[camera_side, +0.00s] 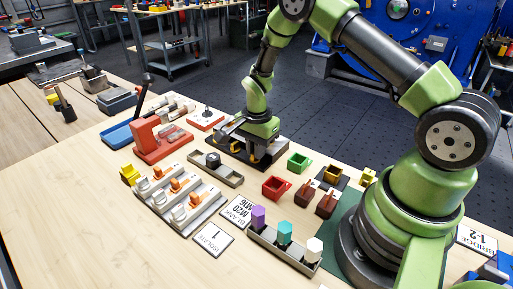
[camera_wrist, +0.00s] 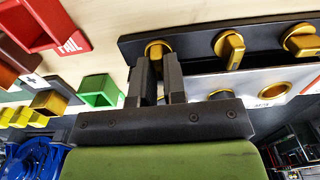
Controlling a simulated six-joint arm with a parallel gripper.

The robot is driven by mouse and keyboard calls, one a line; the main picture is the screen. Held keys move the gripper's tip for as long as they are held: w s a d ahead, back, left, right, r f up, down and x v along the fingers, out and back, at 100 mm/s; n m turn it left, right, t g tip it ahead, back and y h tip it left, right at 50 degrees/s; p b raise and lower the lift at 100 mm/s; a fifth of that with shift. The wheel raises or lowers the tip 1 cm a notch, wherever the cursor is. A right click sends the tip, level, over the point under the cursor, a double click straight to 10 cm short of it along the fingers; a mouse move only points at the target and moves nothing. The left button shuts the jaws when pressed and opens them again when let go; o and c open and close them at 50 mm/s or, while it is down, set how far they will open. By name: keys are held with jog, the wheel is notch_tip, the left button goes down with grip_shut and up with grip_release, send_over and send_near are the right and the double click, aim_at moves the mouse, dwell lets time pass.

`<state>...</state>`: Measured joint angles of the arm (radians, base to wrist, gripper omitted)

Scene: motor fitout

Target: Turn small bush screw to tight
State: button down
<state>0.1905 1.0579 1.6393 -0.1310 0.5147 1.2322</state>
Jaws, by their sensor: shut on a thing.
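A black plate (camera_wrist: 193,46) carries gold screws with raised grips. The leftmost gold screw (camera_wrist: 155,47) stands between the tips of my gripper (camera_wrist: 158,62), which is shut on it; the fingers hide part of its grip. Two more gold screws, a middle one (camera_wrist: 229,47) and a right one (camera_wrist: 300,41), sit in the same plate. I cannot read which is the small bush screw. In the side view my gripper is low over the black fixture (camera_side: 236,149), and the fingertips and the held screw are hidden there.
In the wrist view a light panel with gold-rimmed holes (camera_wrist: 272,88) lies beside the plate. A red FAIL bin (camera_wrist: 45,22) and a green bin (camera_wrist: 98,91) are to the left. In the side view a grey tray (camera_side: 222,172) and a red stand (camera_side: 158,141) are near the fixture.

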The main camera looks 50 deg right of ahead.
dwell(0.5)
jog(key=c, duration=1.2)
grip_release()
jog(key=shift+r, duration=0.1)
notch_tip(320, 180, up, 10)
jog(key=shift+f, duration=0.1)
jog(key=s+a+r+n+t, duration=0.2)
jog(key=s+a+r+n, duration=0.15)
jog(key=r, duration=0.45)
jog(key=s+a+r+n+t, duration=0.25)
jog(key=s+r, duration=0.25)
jog(key=r, duration=0.3)
jog(key=s+a+r+n+t, duration=0.1)
jog(key=s+n, duration=0.1)
jog(key=s, duration=0.1)
jog(key=s+a+r+n+y, duration=0.1)
jog(key=s+n, duration=0.2)
jog(key=s, duration=0.1)
jog(key=s+a+r+n+t+y, duration=0.1)
jog(key=s+n, duration=0.1)
jog(key=s, duration=0.2)
jog(key=shift+a+r+n+t, duration=0.1)
jog(key=shift+r+n+t, duration=0.1)
jog(key=shift+n+t, duration=0.2)
